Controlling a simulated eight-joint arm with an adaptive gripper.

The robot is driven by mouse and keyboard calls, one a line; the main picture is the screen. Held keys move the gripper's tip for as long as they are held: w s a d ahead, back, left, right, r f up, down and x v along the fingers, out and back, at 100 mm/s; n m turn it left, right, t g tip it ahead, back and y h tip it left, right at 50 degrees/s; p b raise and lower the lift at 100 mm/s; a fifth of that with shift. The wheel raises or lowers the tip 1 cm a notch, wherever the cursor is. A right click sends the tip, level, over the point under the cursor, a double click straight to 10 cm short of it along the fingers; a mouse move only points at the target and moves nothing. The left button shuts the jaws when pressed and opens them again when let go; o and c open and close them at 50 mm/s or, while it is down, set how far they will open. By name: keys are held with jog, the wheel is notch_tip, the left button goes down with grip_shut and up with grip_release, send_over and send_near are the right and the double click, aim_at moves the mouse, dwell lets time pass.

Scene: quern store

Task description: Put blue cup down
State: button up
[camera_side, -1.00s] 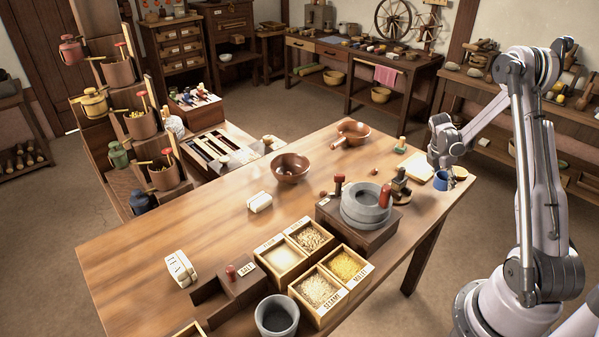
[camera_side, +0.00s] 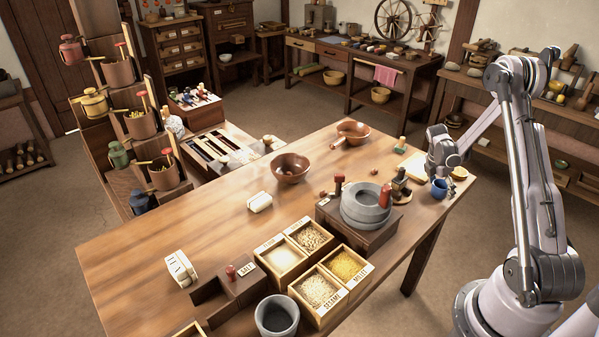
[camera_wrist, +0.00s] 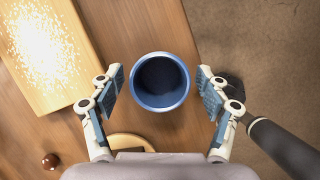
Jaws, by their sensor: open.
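The blue cup (camera_side: 439,188) stands upright on the wooden table near its right edge, just below my gripper (camera_side: 436,176). In the wrist view the cup (camera_wrist: 160,82) shows from above with its mouth open and a dark inside. My gripper (camera_wrist: 160,95) is open there, one finger on each side of the cup, with a gap on both sides. The fingers do not touch the cup.
A pale board (camera_wrist: 48,50) with white grains lies left of the cup. The table edge and floor are close on the right.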

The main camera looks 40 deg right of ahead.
jog(key=w+a+r+m+t, duration=0.1)
jog(key=w+a+r+m, duration=0.15)
jog(key=a+r, duration=0.55)
jog(key=w+a+r+m+t, duration=0.1)
jog(key=w+a+r+t, duration=0.15)
jog(key=a+r, duration=0.55)
jog(key=s+a+r+m+t+y, duration=0.2)
jog(key=a+m, duration=0.3)
jog(key=a, duration=0.8)
jog(key=s+a+r+m+t+y, duration=0.2)
jog(key=a+r+m, duration=0.3)
jog(key=a, duration=0.8)
jog(key=shift+s+a+t, duration=0.25)
jog(key=shift+s+t, duration=0.45)
jog(key=shift+t, duration=0.05)
